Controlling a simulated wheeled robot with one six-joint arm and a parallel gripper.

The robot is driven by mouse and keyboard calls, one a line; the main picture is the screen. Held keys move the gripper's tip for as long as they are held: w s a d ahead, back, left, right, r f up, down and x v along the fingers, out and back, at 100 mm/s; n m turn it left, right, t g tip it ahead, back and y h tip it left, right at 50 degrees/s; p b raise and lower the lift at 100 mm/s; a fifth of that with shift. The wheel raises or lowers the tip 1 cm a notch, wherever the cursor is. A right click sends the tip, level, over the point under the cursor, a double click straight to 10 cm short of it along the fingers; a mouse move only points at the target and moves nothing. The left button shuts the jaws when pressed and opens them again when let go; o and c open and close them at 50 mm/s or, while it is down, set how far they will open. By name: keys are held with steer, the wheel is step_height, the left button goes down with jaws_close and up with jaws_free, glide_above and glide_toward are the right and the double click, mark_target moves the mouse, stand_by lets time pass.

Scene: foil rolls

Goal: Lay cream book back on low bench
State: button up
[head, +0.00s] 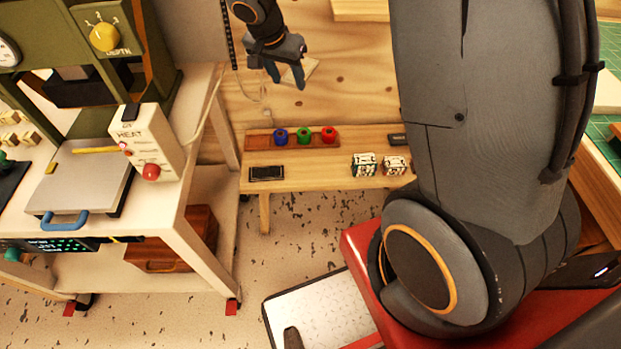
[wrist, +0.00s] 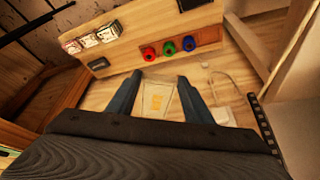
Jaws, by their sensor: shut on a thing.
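My gripper (head: 287,78) is at the top middle of the head view, in front of the plywood wall, higher in the picture than the bench. It is shut on the cream book (head: 312,68), which shows partly behind the fingers. In the wrist view the cream book (wrist: 158,101) sits between the two fingers, with a yellow-orange mark on its face. The low bench (head: 322,175) stands against the wall, apart from the book. It also shows in the wrist view (wrist: 125,60).
On the bench are a wooden rack (head: 259,142) with blue, green and red rolls, a black flat item (head: 266,173) and patterned blocks (head: 363,165). The bench top between the black item and blocks is clear. A white press table (head: 189,213) stands left.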

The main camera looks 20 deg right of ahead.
steer(key=f+m+g+b, duration=0.1)
steer(key=f+m+b, duration=0.3)
steer(key=f+b, duration=0.5)
steer(key=w+f+m+g+b, duration=0.1)
steer(key=f+m+b, duration=0.3)
steer(key=f+b, duration=0.5)
steer(key=w+f+m+g+h+b, duration=0.1)
steer(key=f+m+b, duration=0.3)
steer(key=f, duration=1.7)
steer(key=shift+f+m+g+b, duration=0.25)
steer(key=shift+g+b, duration=0.55)
steer(key=shift+b, duration=2.1)
steer(key=shift+r, duration=0.1)
steer(key=o, duration=1.2)
